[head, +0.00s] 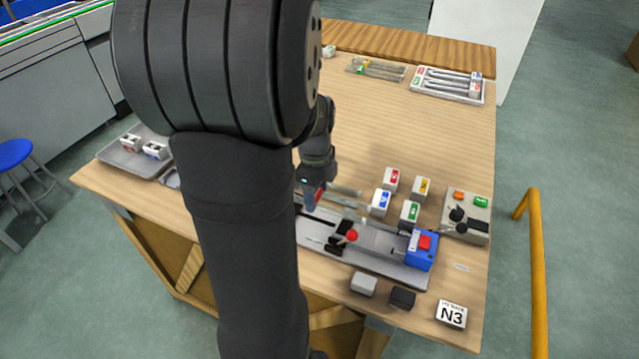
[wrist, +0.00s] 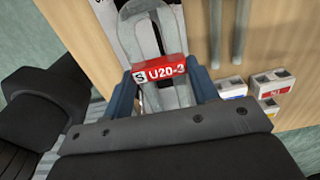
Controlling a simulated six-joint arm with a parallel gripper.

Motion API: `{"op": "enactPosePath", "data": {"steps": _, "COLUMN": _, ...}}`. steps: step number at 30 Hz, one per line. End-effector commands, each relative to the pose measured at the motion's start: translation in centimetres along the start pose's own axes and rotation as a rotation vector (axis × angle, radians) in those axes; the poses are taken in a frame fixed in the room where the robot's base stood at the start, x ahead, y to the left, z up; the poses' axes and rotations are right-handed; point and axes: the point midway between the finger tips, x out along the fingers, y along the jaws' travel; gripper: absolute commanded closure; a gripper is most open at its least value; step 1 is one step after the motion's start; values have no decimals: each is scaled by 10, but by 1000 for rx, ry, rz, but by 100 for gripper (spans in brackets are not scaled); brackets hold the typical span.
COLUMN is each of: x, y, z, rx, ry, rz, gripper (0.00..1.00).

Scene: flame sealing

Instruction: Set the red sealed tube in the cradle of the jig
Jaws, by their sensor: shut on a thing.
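The red-labelled sealed tube (wrist: 160,69) is between the blue fingers of my gripper (wrist: 163,90) in the wrist view. Its label reads "S U20-3", and the clear glass looks U-shaped. My gripper is shut on it. In the head view, my gripper (head: 311,196) is above the left end of the jig (head: 380,240), a long grey bed with a red knob and a blue block at its right end. Part of the jig shows behind the tube in the wrist view. My arm hides the jig's far left end in the head view. I cannot tell whether the tube touches the cradle.
Several small white blocks with coloured labels (head: 381,203) stand behind the jig. A control box (head: 467,216) is to its right. A grey block (head: 363,285) and a black block (head: 402,298) stand in front. Glass rods (head: 345,191) lie behind my gripper. The table's back middle is clear.

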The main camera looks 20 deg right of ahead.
Motion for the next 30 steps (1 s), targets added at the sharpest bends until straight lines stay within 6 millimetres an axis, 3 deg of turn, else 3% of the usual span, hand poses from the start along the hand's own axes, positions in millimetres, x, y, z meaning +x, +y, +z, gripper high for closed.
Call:
{"op": "enactPosePath", "data": {"steps": 18, "x": 49, "y": 0, "z": 1, "rx": 0, "ry": 1, "rz": 2, "gripper": 70}}
{"op": "enactPosePath", "data": {"steps": 30, "x": 60, "y": 0, "z": 1, "rx": 0, "ry": 0, "rz": 0, "gripper": 70}}
